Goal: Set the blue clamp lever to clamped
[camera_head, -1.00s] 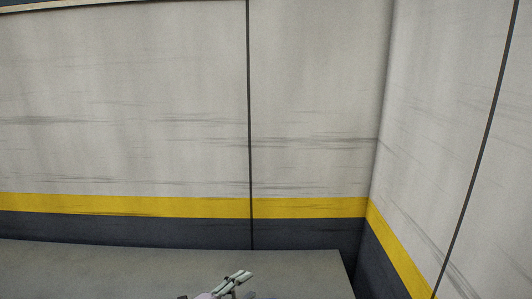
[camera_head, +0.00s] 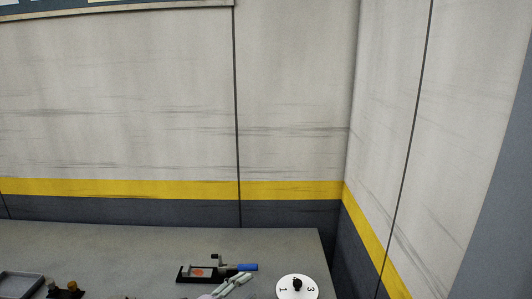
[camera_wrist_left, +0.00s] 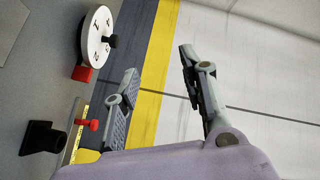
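My right gripper is not in view.
A white numbered dial (camera_head: 285,293) with a black knob stands right of the clamp; it also shows in the left wrist view (camera_wrist_left: 92,40). A grey tray (camera_head: 20,284) lies at far left. The grey table (camera_head: 120,243) is bare behind the clamp, before the wall.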

